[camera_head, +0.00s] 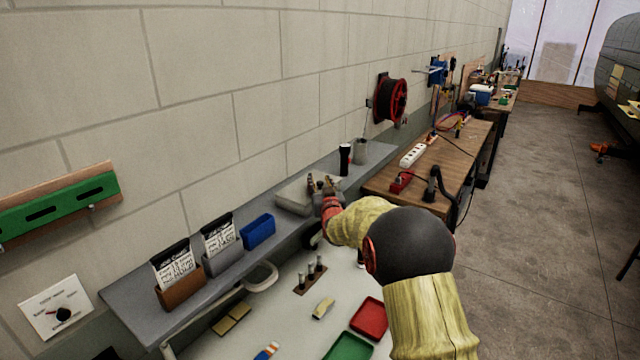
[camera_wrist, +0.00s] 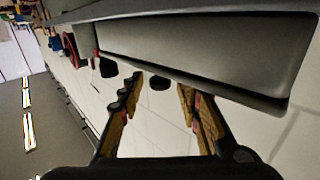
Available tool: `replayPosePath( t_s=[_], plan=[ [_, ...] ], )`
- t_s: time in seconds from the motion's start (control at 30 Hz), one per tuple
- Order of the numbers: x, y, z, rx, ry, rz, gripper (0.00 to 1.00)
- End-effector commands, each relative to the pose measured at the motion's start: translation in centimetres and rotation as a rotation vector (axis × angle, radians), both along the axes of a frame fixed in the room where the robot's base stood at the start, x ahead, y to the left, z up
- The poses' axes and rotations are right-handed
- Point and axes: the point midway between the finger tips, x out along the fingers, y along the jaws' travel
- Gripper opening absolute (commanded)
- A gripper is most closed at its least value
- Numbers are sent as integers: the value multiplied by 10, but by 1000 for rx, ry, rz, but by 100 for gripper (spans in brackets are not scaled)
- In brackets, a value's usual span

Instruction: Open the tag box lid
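The tag box is most likely the flat pale grey box (camera_head: 293,197) on the wall shelf in the head view. Its top looks flat and closed, and my arm hides its right part. My gripper (camera_head: 322,184) is at the right end of this box. In the wrist view, a long grey face with a dark edge, which looks like the box (camera_wrist: 200,52), lies just beyond my gripper (camera_wrist: 160,86). The two fingers stand apart with nothing between them. I cannot tell whether a fingertip touches the box.
The shelf (camera_head: 135,292) also holds card holders, a blue bin (camera_head: 257,231), a black cylinder (camera_head: 345,159) and a grey cup (camera_head: 361,150). Below are a red tray (camera_head: 369,318) and a green tray (camera_head: 349,347). The wall is close behind; open floor (camera_head: 540,210) lies right.

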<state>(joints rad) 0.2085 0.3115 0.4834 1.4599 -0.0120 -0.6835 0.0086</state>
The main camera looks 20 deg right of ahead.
Motion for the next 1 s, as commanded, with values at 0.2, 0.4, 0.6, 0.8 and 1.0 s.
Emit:
replayPosePath(
  t_s=[0.2, 0.4, 0.6, 0.8, 1.0],
  plan=[
    [0, 0, 0, 0, 0, 0, 24],
    [0, 0, 0, 0, 0, 0, 13],
    [0, 0, 0, 0, 0, 0, 2],
    [0, 0, 0, 0, 0, 0, 0],
    [0, 0, 0, 0, 0, 0, 0]
  ],
)
